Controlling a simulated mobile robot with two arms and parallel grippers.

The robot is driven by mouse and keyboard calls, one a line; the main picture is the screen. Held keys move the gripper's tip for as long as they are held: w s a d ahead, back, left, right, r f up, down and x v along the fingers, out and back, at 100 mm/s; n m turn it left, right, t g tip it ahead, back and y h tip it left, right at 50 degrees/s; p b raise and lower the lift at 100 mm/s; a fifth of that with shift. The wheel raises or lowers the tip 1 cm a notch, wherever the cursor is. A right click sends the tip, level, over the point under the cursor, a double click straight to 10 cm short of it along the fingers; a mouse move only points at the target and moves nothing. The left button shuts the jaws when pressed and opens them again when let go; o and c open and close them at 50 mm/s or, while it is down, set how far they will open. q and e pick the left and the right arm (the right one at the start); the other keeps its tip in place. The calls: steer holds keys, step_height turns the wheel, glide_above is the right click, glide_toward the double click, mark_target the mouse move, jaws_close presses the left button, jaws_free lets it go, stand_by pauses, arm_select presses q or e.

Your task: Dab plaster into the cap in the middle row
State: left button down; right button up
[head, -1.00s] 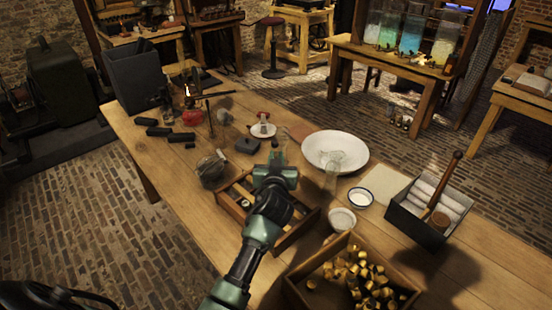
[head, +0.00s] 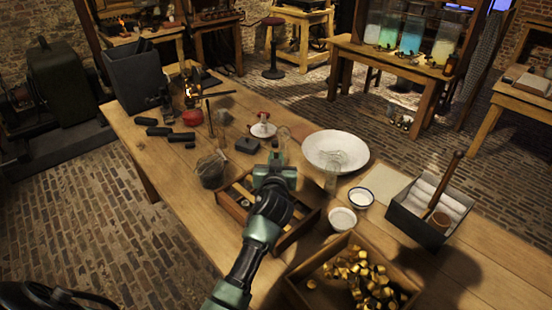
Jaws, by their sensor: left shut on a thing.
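My left gripper (head: 277,158) is over the back part of a shallow wooden tray (head: 297,234). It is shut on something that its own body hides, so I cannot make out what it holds. The tray has compartments with small pieces in them, but my gripper and forearm cover much of it, including its middle. I cannot tell the rows or the cap apart there. A small white bowl (head: 342,219) with pale contents stands right of the tray. Many brass caps (head: 360,280) lie loose in a wooden box (head: 297,290) in front. My right gripper is not in view.
A large white dish (head: 318,143), a glass vessel (head: 332,176) and a blue-rimmed cup (head: 361,196) stand right of my gripper. A dark box (head: 410,215) of white rolls is farther right. A burner flame (head: 190,90) and dark rods (head: 181,137) are back left.

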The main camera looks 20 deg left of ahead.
arm_select(q)
steer(key=shift+f+b, duration=1.25)
steer(key=shift+f, duration=0.15)
stand_by(0.7)
stand_by(0.8)
steer(key=shift+r+p, duration=3.25)
steer(key=shift+r, duration=0.6)
